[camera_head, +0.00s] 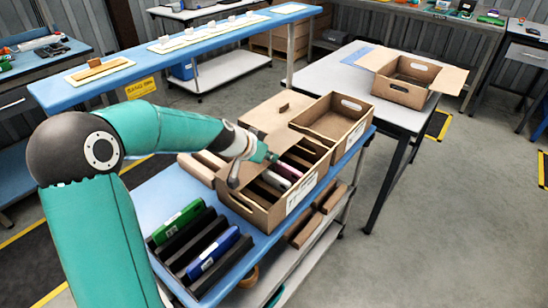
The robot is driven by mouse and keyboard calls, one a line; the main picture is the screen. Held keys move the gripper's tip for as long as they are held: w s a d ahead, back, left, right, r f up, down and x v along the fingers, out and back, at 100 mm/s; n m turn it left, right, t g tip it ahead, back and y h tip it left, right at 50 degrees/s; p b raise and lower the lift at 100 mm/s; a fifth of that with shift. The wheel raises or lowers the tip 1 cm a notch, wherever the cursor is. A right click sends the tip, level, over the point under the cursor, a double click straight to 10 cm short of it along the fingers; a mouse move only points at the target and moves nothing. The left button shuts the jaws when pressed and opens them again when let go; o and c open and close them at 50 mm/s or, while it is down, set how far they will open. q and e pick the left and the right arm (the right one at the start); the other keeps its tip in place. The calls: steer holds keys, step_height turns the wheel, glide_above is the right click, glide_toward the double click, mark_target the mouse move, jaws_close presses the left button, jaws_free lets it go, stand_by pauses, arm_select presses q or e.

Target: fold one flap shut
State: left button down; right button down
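An open cardboard carton (410,92) stands on the white table at the back right. Its left flap (372,60) and right flap (450,79) stick outward. A nearer carton (262,212) with dividers and several items inside sits on the blue cart. A brown panel (262,118) lies beyond its far left edge; I cannot tell if it is a flap. My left gripper (250,166) is over the left part of this nearer carton. Its fingers are small and partly hidden, so open or shut is unclear, as is any contact. My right gripper is not in view.
Another open carton (352,126) stands behind the divided one. A black rack (212,262) holds a green and a blue item at the cart's front left. A long blue bench (70,96) runs behind. Grey floor (455,215) is clear at the right.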

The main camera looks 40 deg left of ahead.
arm_select(q)
steer(key=shift+r+p, duration=0.55)
steer(key=shift+r, duration=0.3)
step_height(320, 180, up, 4)
steer(key=p, duration=0.3)
steer(key=shift+f, duration=0.25)
steer(key=b+v, duration=0.1)
steer(key=v, duration=0.8)
steer(key=shift+s+d, duration=0.25)
steer(key=shift+s, duration=0.05)
